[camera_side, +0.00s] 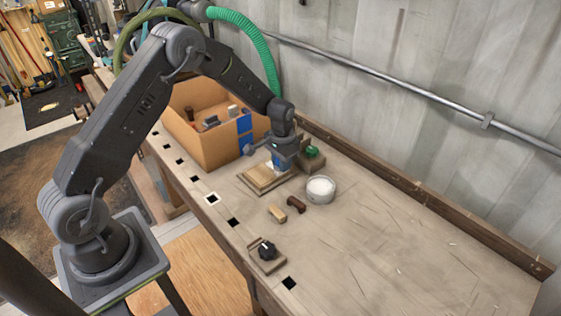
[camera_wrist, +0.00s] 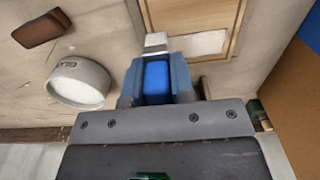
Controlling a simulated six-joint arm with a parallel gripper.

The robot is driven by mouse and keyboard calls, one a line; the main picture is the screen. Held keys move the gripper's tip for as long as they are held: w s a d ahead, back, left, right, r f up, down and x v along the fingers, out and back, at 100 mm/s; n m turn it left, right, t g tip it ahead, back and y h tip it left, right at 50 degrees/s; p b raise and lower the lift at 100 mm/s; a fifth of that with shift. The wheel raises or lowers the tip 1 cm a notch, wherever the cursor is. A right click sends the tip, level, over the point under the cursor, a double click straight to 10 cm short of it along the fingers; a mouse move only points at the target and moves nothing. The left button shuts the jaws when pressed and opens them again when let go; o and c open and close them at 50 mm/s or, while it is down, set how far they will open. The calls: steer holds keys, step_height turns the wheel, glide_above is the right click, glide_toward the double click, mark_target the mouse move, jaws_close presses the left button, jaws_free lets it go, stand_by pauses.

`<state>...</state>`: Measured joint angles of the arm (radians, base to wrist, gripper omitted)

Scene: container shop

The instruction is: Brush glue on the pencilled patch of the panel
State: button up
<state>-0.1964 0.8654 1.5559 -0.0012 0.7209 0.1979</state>
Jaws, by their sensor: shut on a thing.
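My gripper (camera_side: 279,158) is shut on a blue-handled brush (camera_wrist: 156,82), low over the wooden panel (camera_side: 258,181). In the wrist view the brush's pale tip (camera_wrist: 155,40) points at the panel (camera_wrist: 240,8), close to the left end of a whitish rectangular patch (camera_wrist: 205,43). I cannot tell whether the tip touches the panel, or whether the patch's white is glue. The white glue pot (camera_side: 320,189) stands open just right of the panel; it also shows in the wrist view (camera_wrist: 80,83) with pale contents.
An open cardboard box (camera_side: 200,145) with assorted items stands left of the panel. A green-topped object (camera_side: 312,155) stands behind the panel. A dark brown block (camera_side: 296,205), a tan block (camera_side: 277,213) and a black-knobbed fixture (camera_side: 266,254) sit nearer the front. The bench's right side is clear.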

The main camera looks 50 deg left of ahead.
steer(key=shift+r, duration=3.05)
steer(key=shift+r, duration=1.5)
steer(key=s+d, duration=0.6)
steer(key=d, duration=0.2)
steer(key=d+f, duration=0.2)
steer(key=d, duration=0.1)
steer(key=w+d+f, duration=0.1)
steer(key=d+f, duration=0.1)
steer(key=d, duration=0.2)
steer(key=w+d+f, duration=0.1)
steer(key=d+f, duration=0.1)
steer(key=d, duration=0.2)
steer(key=shift+w+f, duration=0.25)
steer(key=shift+f, duration=2.15)
